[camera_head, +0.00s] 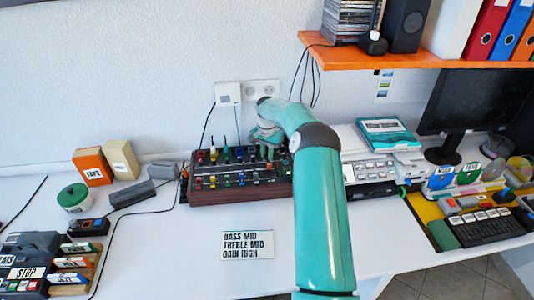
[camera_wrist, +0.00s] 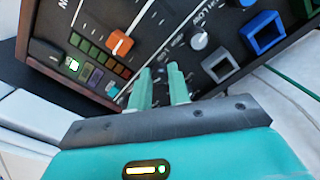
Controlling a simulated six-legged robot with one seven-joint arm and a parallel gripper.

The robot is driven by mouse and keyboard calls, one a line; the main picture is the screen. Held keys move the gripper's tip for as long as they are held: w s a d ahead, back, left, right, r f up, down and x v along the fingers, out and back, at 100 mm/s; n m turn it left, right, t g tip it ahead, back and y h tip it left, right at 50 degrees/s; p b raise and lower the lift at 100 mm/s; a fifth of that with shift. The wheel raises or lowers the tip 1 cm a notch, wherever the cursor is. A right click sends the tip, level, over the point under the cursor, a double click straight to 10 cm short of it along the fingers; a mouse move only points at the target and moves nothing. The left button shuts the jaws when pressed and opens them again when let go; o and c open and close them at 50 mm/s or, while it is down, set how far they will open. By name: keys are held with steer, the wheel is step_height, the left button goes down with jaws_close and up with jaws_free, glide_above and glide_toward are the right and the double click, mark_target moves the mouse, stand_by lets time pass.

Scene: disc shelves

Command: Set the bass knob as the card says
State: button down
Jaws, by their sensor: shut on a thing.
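A white card (camera_head: 247,245) lies on the desk and reads BASS MID, TREBLE MID, GAIN HIGH. The mixer (camera_head: 238,190) is a dark panel with wooden sides and rows of coloured knobs, standing against the wall. My gripper (camera_wrist: 162,74) has its two pale green fingers down at the mixer's face, shut on a small knob. The fingers largely hide that knob, and I cannot read its label or pointer. In the wrist view, a light grey knob (camera_wrist: 199,41) beside the fingers has LOW printed near it.
In the wrist view, an orange slider cap (camera_wrist: 120,43) and square grey and blue caps (camera_wrist: 262,32) surround the fingers. An orange shelf (camera_head: 400,58) overhangs at right. A white device (camera_head: 372,165) stands right of the mixer. The desk front around the card is clear.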

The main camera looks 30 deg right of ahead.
steer(key=shift+n, duration=0.3)
steer(key=n, duration=0.4)
steer(key=shift+n, duration=0.3)
steer(key=n, duration=0.4)
steer(key=shift+n, duration=0.3)
steer(key=n, duration=0.9)
steer(key=shift+n, duration=0.6)
steer(key=c, duration=1.3)
jaws_free()
